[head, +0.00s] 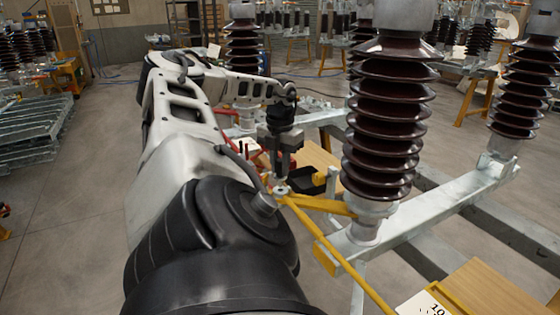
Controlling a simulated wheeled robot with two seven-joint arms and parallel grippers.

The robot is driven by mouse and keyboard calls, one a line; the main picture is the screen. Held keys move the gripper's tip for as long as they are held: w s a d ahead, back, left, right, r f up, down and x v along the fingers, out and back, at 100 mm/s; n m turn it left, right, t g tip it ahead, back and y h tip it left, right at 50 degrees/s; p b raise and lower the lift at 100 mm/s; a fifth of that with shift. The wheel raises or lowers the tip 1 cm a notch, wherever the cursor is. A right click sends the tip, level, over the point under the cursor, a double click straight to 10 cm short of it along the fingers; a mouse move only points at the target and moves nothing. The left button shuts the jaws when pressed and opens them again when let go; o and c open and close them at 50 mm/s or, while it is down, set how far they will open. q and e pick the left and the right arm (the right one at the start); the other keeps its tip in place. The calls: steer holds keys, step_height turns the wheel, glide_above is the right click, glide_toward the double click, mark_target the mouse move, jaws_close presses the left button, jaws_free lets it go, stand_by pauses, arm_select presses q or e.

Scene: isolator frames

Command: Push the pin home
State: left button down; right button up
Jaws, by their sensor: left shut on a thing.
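My left arm reaches in from the lower left, and its gripper (280,168) points down beside the brown ribbed insulator column. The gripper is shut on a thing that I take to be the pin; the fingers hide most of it. Just below the fingertips is a small round metal fitting (281,189) at the end of yellow bars (318,203). I cannot tell whether the pin touches this fitting or how deep it sits. My right gripper is not in view.
The large insulator (385,120) stands on a grey steel beam (430,212) close to the right of the gripper. A long yellow bar (345,264) runs toward the front. A wooden table (490,290) with a numbered card (425,304) is at lower right. Open floor (60,220) lies left.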

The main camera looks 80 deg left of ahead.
mark_target(280, 176)
arm_select(q)
steer(key=shift+f+b, duration=1.5)
steer(key=shift+f, duration=0.6)
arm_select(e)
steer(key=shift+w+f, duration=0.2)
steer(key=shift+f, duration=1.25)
arm_select(q)
steer(key=c, duration=1.2)
jaws_free()
steer(key=shift+a+r, duration=0.1)
steer(key=shift+r, duration=0.6)
step_height(280, 176, up, 13)
steer(key=shift+p, duration=0.45)
steer(key=shift+r, duration=0.8)
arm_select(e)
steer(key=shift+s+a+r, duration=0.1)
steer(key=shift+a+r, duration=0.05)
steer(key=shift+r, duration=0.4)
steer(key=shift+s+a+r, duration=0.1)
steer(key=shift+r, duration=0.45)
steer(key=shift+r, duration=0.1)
